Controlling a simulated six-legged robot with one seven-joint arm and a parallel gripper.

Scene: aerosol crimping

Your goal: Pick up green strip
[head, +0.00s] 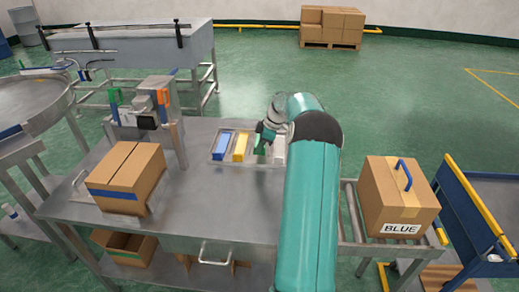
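The green strip (261,146) lies in a shallow metal tray (228,134) on the grey table, between a yellow strip (240,147) and a white strip (279,150). A blue strip (220,146) lies at the tray's left end. My gripper (262,143) is low over the tray at the green strip and hides part of it.
A cardboard box with a blue band (127,178) stands on the table (210,205) at left, near a crimping machine (155,110). A box labelled BLUE (398,196) sits on a roller conveyor at right. The table front is clear.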

